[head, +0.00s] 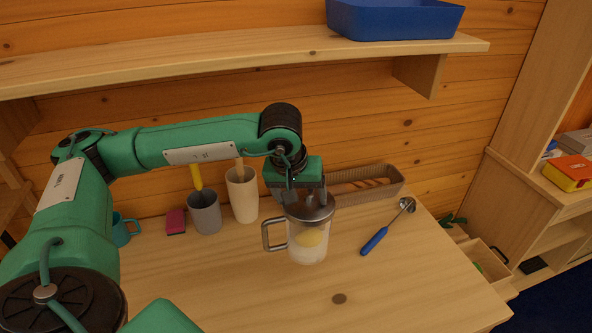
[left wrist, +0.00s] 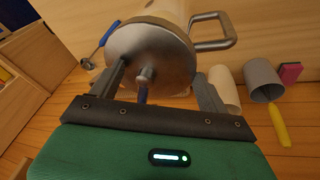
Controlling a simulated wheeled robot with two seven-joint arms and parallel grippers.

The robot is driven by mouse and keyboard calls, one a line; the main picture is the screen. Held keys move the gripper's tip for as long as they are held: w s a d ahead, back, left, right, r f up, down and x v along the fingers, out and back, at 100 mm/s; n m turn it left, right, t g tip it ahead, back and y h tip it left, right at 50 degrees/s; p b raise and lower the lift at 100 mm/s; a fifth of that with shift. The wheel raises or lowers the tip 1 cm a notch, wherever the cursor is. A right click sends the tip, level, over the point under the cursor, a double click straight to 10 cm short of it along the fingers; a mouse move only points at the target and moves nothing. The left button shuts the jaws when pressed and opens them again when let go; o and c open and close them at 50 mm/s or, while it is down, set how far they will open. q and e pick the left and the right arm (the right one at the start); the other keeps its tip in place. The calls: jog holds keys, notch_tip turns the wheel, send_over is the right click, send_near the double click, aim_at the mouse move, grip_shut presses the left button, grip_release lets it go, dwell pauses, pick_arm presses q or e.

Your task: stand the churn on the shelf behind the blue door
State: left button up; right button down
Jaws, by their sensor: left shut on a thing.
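The churn (head: 308,241) is a clear jar with a grey metal lid, a side handle on its left and something pale yellow inside. It is upright over the wooden table (head: 400,290); I cannot tell whether its base touches the top. My left gripper (head: 305,196) points down at it from above and is shut on it at the lid. In the left wrist view the fingers (left wrist: 161,74) stand on either side of the lid's knob, and the churn's lid (left wrist: 152,50) fills the space between. No blue door shows in these frames. My right gripper is out of view.
Behind stand a grey cup (head: 205,213), a cream cup (head: 243,200) and a basket (head: 375,187). A blue-handled ladle (head: 388,228) lies right of the churn. A wall shelf (head: 230,62) with a blue tray (head: 395,20) hangs above. The front of the table is clear.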

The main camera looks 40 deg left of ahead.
aim_at(299, 233)
pick_arm(q)
notch_tip(299, 233, down, 11)
jog(key=p, duration=0.3)
jog(key=shift+f, duration=0.55)
jog(key=shift+f, duration=0.15)
jog(key=o, duration=2)
jog(key=shift+s, duration=0.1)
